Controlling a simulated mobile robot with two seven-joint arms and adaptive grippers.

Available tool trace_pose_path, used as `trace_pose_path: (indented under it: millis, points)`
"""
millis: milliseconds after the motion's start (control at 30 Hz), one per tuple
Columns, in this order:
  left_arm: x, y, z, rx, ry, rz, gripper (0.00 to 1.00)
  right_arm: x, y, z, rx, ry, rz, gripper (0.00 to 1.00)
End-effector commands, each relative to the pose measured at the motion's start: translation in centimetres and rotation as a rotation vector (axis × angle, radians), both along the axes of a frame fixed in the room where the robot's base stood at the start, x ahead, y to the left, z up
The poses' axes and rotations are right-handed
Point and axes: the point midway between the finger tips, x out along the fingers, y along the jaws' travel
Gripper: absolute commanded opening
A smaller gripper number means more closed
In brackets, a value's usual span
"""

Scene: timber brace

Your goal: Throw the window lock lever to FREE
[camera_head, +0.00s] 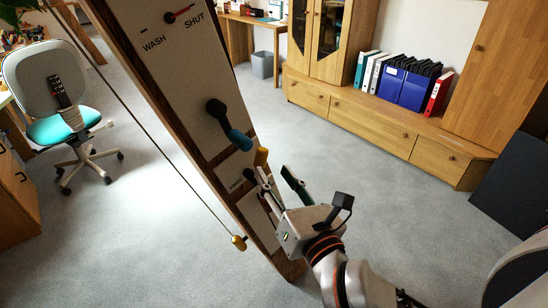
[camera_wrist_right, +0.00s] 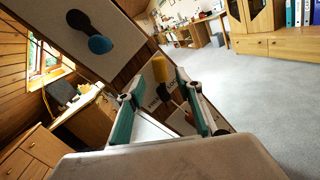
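A slanted timber brace (camera_head: 158,85) carries pale panels and levers. A lever with a yellow grip (camera_head: 262,157) sticks out of the lower part; in the right wrist view the yellow grip (camera_wrist_right: 160,68) stands between and just beyond my fingertips. My right gripper (camera_head: 270,175) is open and empty, with green pads apart around the line of the yellow grip. My left gripper is out of view.
A taut cord ends in a brass-coloured knob (camera_head: 239,242) left of the brace. A swivel chair (camera_head: 40,80) and wooden cabinet (camera_head: 380,125) stand farther off, with open carpet between.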

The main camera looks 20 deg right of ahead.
Motion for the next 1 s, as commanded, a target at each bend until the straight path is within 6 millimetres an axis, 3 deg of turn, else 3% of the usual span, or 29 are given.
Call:
trace_pose_path:
  millis: [167, 600, 1000]
  points:
    - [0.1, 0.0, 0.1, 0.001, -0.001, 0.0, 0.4, 0.8, 0.4, -0.3, 0.038, 0.024, 0.013, 0.35]
    - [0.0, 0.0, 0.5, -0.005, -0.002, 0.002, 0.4, 6.9, 0.8, -0.3, 0.034, 0.023, 0.012, 0.35]
    - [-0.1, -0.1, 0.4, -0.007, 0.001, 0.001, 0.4, 7.7, 0.9, -0.4, 0.033, 0.024, 0.012, 0.35]
